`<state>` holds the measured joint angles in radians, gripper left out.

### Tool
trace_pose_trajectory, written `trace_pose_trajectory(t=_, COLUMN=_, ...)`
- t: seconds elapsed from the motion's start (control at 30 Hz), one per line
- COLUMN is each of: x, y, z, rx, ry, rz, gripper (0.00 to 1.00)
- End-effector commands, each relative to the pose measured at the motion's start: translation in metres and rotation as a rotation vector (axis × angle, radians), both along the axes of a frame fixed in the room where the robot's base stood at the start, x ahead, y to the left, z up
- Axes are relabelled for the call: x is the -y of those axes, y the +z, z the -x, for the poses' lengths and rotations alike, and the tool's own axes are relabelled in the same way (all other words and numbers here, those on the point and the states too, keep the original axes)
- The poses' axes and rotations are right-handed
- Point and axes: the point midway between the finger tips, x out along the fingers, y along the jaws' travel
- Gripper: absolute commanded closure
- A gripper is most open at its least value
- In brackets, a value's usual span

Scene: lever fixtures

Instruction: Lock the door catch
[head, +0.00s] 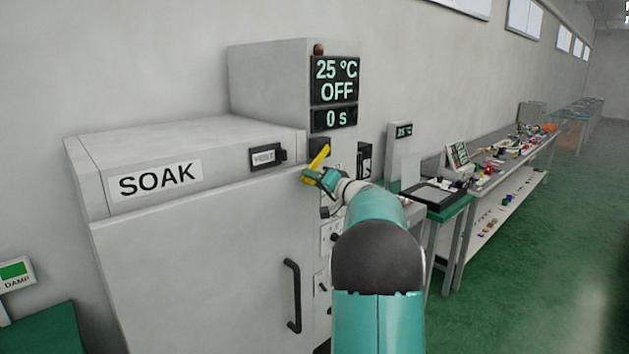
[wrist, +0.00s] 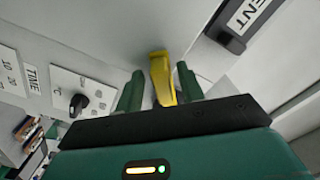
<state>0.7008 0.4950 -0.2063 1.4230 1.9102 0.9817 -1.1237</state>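The yellow catch lever (head: 318,158) sticks out at the upper right edge of the cabinet door (head: 200,265), tilted up to the right in the head view. In the wrist view the yellow lever (wrist: 162,78) lies between the two green fingers. My gripper (head: 318,177) is at the lever, and it also shows in the wrist view (wrist: 160,71). The fingers stand apart. A gap shows between the lever and the left finger; the right finger is very near the lever, and I cannot tell whether it touches. My gripper hides the lever's lower part in the head view.
A black door handle (head: 292,296) is lower on the cabinet front. A dark vent slider (head: 267,155) is on the upper box. A knob (wrist: 78,103) sits on a panel left of the fingers. Benches with small items (head: 500,160) stand at the right, beside clear green floor.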

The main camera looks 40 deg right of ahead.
Motion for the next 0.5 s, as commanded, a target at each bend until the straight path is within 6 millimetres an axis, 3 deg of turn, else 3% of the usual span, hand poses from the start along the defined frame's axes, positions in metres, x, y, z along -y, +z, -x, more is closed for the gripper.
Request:
trace_pose_trajectory(t=0.27, x=0.0, y=0.0, z=0.009, rx=0.0, ry=0.001, rz=-0.001, gripper=0.62)
trace_pose_trajectory(t=0.5, x=0.001, y=0.001, z=0.055, rx=0.001, ry=-0.001, rz=-0.001, gripper=0.62)
